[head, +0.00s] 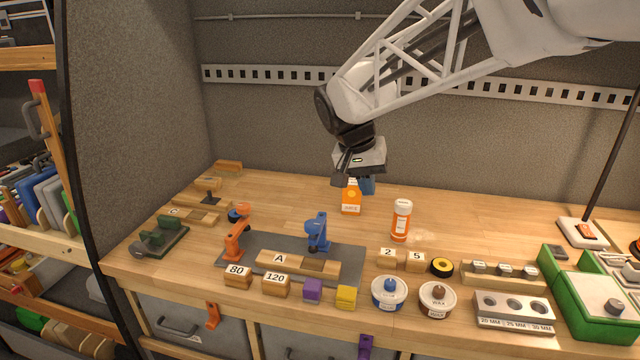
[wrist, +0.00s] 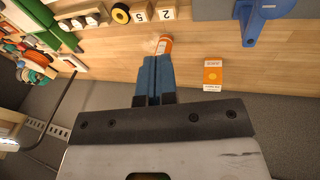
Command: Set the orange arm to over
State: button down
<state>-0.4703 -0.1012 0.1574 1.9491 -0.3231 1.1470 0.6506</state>
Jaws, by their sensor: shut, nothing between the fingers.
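The small orange arm (head: 237,240) stands at the left end of a grey base plate (head: 345,278), in the head view. It rises from its foot, leaning slightly right, with its bent end at the top. A similar blue arm (head: 318,234) stands further right on the same plate. A wooden block marked A lies in front of them. My gripper (head: 367,188) is above the back of the bench, behind the juice carton and well right of the orange arm. Its blue fingers (wrist: 153,76) are shut and empty in the wrist view. The orange arm is out of the wrist view.
The juice carton (head: 351,198) and an orange pill bottle (head: 401,220) stand near my gripper. Number blocks (head: 275,286), tins (head: 389,293) and coloured cubes line the bench front. A dark green clamp-like item (head: 160,238) lies at left. The bench behind the orange arm is mostly clear.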

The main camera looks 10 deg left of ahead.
jog(key=w+a+f, duration=0.2)
jog(key=w+a, duration=0.3)
jog(key=a, duration=0.8)
jog(key=t+h, duration=0.3)
send_near(238, 229)
jog(key=w+a, duration=0.4)
jog(key=a, duration=0.4)
jog(key=shift+r+m, duration=0.25)
jog(key=shift+m, duration=0.05)
jog(key=shift+w, duration=0.1)
jog(key=x, duration=0.9)
jog(key=shift+w+d+f, duration=0.15)
jog(key=shift+f, duration=0.2)
jog(key=d, duration=0.3)
jog(key=shift+f, duration=0.1)
jog(key=shift+d, duration=0.55)
